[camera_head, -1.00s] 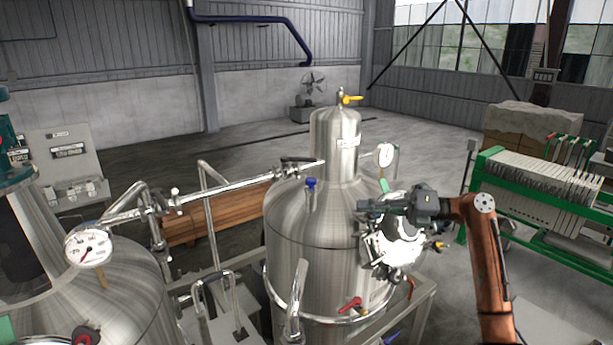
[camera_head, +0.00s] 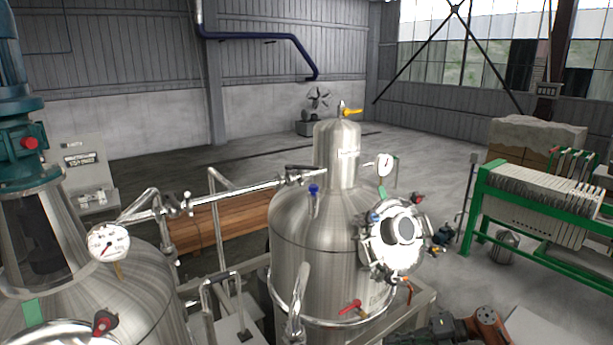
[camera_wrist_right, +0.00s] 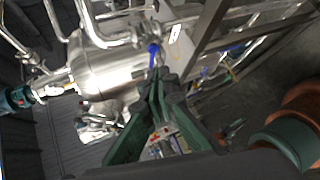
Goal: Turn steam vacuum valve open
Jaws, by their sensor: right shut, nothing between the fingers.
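A steel tank (camera_head: 300,230) stands in the middle of the head view and carries several valves. I cannot tell which one is the steam vacuum valve. A yellow handle (camera_head: 352,112) is on top, a blue knob (camera_head: 313,189) on the shoulder, and a red handle (camera_head: 350,306) low on the front. My right gripper (camera_head: 400,340) is at the bottom edge, partly cut off. In the right wrist view its fingers (camera_wrist_right: 160,78) are shut and empty. A blue handle (camera_wrist_right: 153,48) shows just beyond the fingertips; contact is not clear. My left gripper is not in view.
A round hatch (camera_head: 395,240) with knobs juts from the tank's right side. A second tank (camera_head: 120,290) with a gauge (camera_head: 108,242) is at left, joined by steel piping (camera_head: 235,194). A green-framed filter press (camera_head: 540,195) stands right.

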